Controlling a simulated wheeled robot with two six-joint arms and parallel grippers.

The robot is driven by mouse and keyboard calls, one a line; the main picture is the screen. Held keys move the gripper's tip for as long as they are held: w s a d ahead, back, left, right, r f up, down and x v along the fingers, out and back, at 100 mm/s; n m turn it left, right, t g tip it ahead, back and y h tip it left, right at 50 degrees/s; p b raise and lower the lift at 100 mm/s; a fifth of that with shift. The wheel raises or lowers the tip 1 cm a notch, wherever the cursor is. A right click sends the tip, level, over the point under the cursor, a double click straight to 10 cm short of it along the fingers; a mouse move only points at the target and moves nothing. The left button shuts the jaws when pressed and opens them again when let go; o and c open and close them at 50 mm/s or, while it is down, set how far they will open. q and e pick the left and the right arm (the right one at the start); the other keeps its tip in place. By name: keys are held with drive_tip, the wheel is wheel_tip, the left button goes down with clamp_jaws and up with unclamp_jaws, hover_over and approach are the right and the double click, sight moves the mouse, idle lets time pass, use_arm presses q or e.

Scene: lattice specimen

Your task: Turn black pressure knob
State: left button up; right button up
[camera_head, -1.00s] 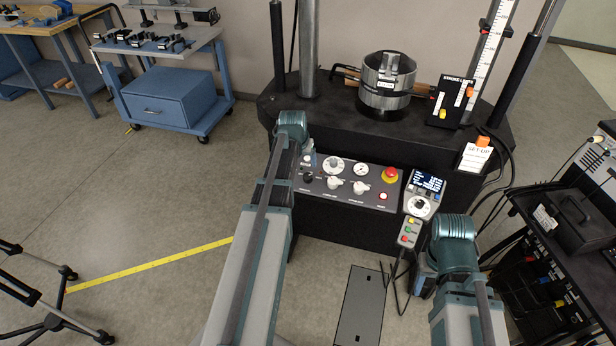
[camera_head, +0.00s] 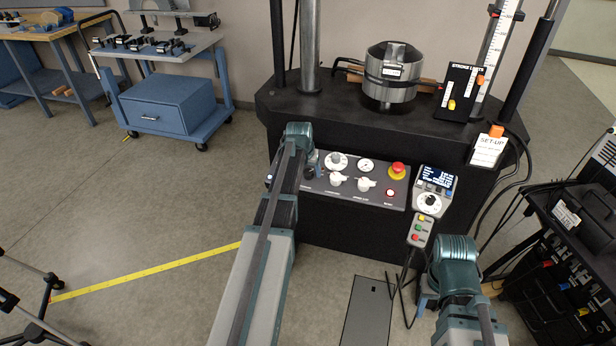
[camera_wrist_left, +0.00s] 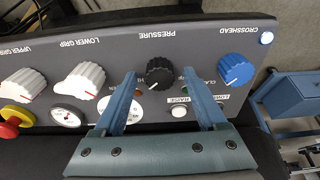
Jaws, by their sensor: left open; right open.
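The black pressure knob (camera_wrist_left: 159,78) sits on the grey control panel (camera_wrist_left: 218,42) below the PRESSURE label in the left wrist view. My left gripper (camera_wrist_left: 160,74) is open, with one blue finger on each side of the knob in the picture. Whether the fingers touch it or stop short in depth I cannot tell. In the head view the left wrist is at the left end of the panel (camera_head: 345,202), and the arm covers part of that end. My right gripper (camera_head: 426,296) is low at the right, partly hidden by its wrist, away from the panel.
A blue knob (camera_wrist_left: 235,69), white knobs (camera_wrist_left: 85,82) and a red stop button (camera_head: 397,170) share the panel. A small display unit (camera_head: 434,190) and a button pendant (camera_head: 421,230) are right of it. A black cart (camera_head: 560,230) stands further right.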

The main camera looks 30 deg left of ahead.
use_arm(q)
clamp_jaws()
idle(0.4)
drive_tip(key=shift+n, duration=0.3)
drive_tip(key=n, duration=0.4)
drive_tip(key=shift+n+y, duration=0.3)
drive_tip(key=shift+y, duration=0.1)
drive_tip(key=n, duration=0.4)
drive_tip(key=shift+n+g, duration=0.3)
drive_tip(key=n, duration=0.5)
drive_tip(key=shift+g+p, duration=0.35)
drive_tip(key=shift+g, duration=0.05)
drive_tip(key=n, duration=0.5)
drive_tip(key=shift+g, duration=0.3)
drive_tip(key=shift+n, duration=0.3)
